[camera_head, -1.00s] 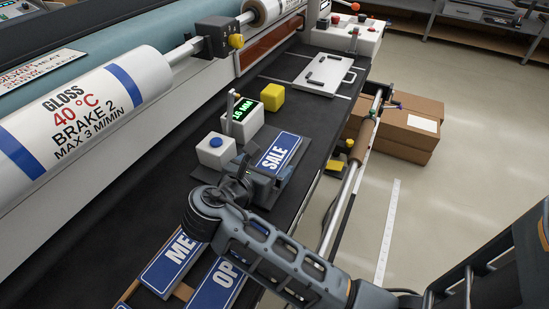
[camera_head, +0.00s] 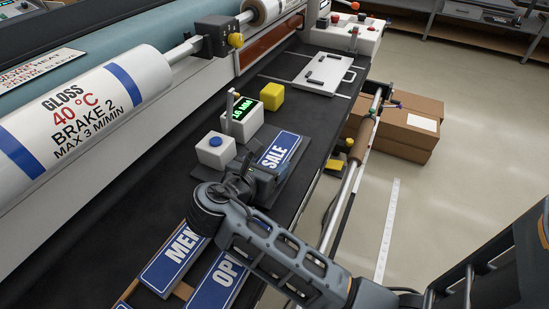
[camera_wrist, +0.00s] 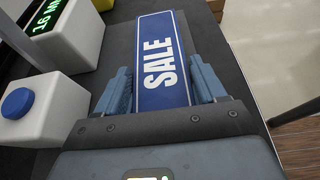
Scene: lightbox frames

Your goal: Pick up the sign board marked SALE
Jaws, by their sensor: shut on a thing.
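The SALE sign board (camera_head: 281,148) is a blue panel with white letters and a white border. It lies on a dark grey plate (camera_head: 294,165) on the black bench. In the wrist view the SALE board (camera_wrist: 162,62) runs lengthwise between the two blue-grey fingers of my gripper (camera_wrist: 161,88). The fingers are against its long sides, shut on it. In the head view my gripper (camera_head: 264,178) covers the near end of the board. I cannot tell whether the board is clear of the plate.
A white box with a blue button (camera_head: 215,150) and a gauge with a green display (camera_head: 242,118) stand close left of the board. A yellow cube (camera_head: 271,97) is behind. MEN (camera_head: 176,258) and OP (camera_head: 220,283) boards lie in front. The bench edge is close on the right.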

